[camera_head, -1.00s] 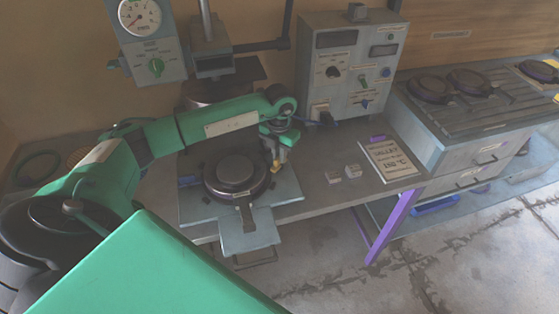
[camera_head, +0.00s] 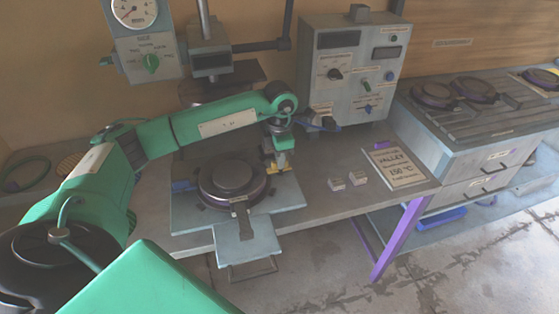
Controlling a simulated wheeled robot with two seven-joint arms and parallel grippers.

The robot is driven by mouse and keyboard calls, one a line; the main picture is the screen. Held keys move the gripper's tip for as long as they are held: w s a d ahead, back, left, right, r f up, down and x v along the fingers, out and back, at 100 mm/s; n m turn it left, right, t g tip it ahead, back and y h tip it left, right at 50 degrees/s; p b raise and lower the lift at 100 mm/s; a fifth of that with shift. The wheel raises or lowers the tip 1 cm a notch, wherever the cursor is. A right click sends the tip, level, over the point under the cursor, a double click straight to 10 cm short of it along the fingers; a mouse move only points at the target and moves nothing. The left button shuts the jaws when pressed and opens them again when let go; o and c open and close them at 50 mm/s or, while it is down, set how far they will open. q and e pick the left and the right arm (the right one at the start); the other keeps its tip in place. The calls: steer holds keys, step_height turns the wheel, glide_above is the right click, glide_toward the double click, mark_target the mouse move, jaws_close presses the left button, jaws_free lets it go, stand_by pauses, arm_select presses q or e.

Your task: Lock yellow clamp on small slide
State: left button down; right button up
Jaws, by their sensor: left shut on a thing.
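The small slide (camera_head: 244,239) is a pale blue-grey plate on the bench below the press. It carries a dark round lidded mould (camera_head: 231,181) whose handle points toward the front. The yellow clamp (camera_head: 271,168) is at the right side of the mould, by the slide's right edge. My left gripper (camera_head: 280,164) reaches down over it from above and is shut on it; the fingers partly hide the clamp. A blue clamp (camera_head: 184,186) is at the left side of the mould. My right gripper is not in view.
A control box (camera_head: 346,75) stands behind at the right. The press column (camera_head: 207,55) rises behind. A drawer cabinet (camera_head: 470,130) stands far right.

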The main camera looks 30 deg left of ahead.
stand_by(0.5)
arm_select(q)
steer(key=c, duration=1.4)
jaws_free()
steer(key=shift+c, duration=0.2)
